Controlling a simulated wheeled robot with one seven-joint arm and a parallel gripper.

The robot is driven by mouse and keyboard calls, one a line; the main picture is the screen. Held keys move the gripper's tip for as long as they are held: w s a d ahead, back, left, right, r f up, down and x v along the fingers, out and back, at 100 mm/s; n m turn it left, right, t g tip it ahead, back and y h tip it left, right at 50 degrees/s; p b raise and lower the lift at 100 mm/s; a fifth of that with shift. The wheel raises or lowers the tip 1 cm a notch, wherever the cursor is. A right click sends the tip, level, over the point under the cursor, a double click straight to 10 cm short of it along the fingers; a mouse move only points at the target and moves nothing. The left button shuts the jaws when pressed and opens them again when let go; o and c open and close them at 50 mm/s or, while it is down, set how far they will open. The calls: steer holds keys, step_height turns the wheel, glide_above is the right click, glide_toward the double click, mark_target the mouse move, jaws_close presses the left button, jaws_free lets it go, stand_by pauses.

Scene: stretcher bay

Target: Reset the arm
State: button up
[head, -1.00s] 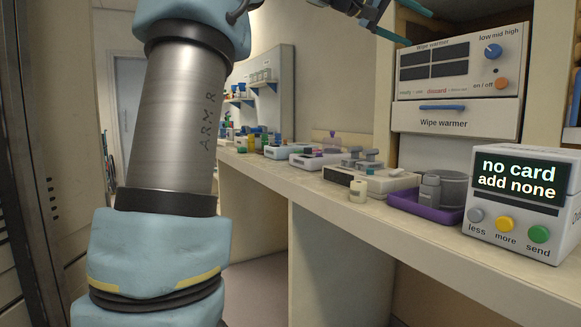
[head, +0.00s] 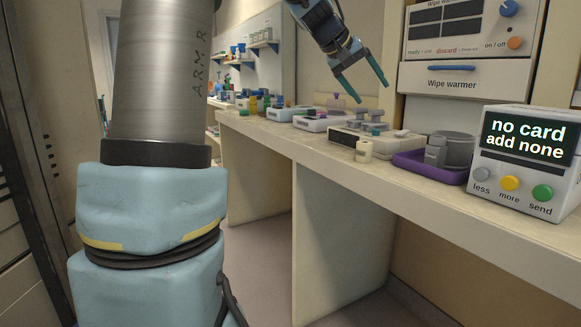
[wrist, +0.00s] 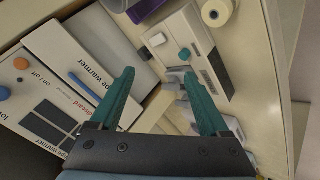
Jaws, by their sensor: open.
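My gripper (head: 362,78) has two teal fingers and hangs in the air above the counter in the head view. It is open, with nothing between its fingers. In the wrist view the two fingers (wrist: 160,95) are spread apart, with the counter and its devices beyond them. My blue and grey arm stands at the left of the head view.
The counter (head: 490,215) holds a card device (head: 530,160) reading "no card, add none", a purple tray (head: 425,168), a cream roll (head: 364,150) and white devices (head: 375,138). The wipe warmer (head: 452,80) stands behind. Open floor (head: 262,255) lies below.

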steer(key=s+a+f+n+g+y, duration=0.1)
steer(key=s+a+f+y, duration=0.25)
steer(key=a+f, duration=0.5)
steer(key=s+a+f+y, duration=0.2)
steer(key=s+a+f, duration=0.3)
steer(key=f, duration=0.6)
steer(key=s+a+f+g+y, duration=0.2)
steer(key=s+a+f+y, duration=0.1)
steer(key=s+a+f, duration=1)
step_height(320, 180, up, 18)
steer(key=d+p, duration=0.1)
steer(key=p, duration=1.5)
steer(key=shift+f, duration=0.2)
steer(key=shift+h, duration=0.25)
steer(key=shift+d, duration=0.1)
